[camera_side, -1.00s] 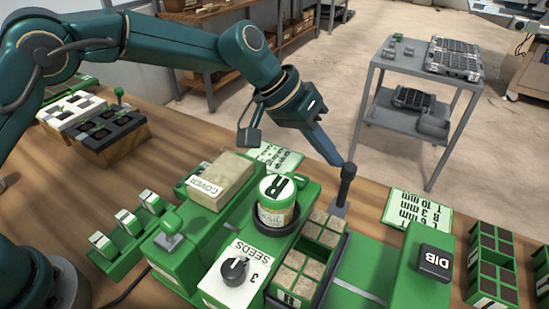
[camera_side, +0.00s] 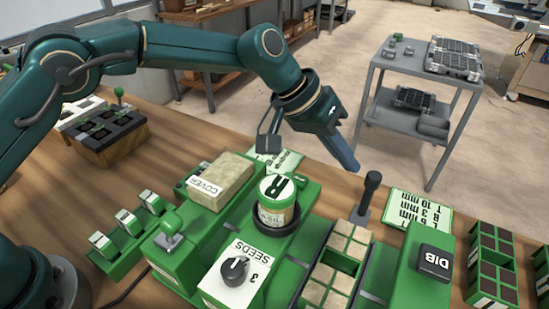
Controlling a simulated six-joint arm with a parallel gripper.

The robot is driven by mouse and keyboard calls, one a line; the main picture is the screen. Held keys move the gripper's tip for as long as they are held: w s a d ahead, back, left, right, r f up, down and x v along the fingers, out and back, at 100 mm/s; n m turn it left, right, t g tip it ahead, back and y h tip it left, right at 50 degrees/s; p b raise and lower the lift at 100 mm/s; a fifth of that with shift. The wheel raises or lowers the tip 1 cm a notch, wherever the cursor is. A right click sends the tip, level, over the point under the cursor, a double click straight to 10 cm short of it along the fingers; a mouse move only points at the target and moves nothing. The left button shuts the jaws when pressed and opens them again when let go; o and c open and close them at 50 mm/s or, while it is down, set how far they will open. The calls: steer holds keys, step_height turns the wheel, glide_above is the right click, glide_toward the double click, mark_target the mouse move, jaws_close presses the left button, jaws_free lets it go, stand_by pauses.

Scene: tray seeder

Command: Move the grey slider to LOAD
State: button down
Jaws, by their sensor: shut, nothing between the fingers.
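The grey slider (camera_side: 368,196) is a dark upright handle with a grey foot, at the back end of a dark carriage holding a seed tray (camera_side: 312,293). The carriage lies on the green machine bed, between the seeds box and the DIB block (camera_side: 432,257). My gripper (camera_side: 353,171) is shut and empty, pointing down and to the right. Its tip is just left of the top of the slider's handle; I cannot tell whether they touch. I see no readable LOAD mark.
A COVER box (camera_side: 220,181) is further left. A green card with mm values (camera_side: 419,210) lies right of the slider. Several tray blocks (camera_side: 494,262) stand at the right.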

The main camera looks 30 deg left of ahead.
steer(key=s+a+r+t, duration=0.1)
steer(key=s+a+r, duration=0.1)
steer(key=a+r, duration=0.45)
steer(key=s+a+r+t, duration=0.1)
steer(key=s+a+r, duration=0.2)
steer(key=a+r, duration=0.35)
steer(key=s+a+n+t+y, duration=0.15)
steer(key=s+a+y, duration=0.25)
steer(key=s+a, duration=0.7)
steer(key=s+a+f+n+g+y, duration=0.1)
steer(key=s+a+f+y, duration=0.1)
steer(key=s+f, duration=0.5)
steer(key=shift+s+f, duration=0.35)
steer(key=shift+s, duration=0.45)
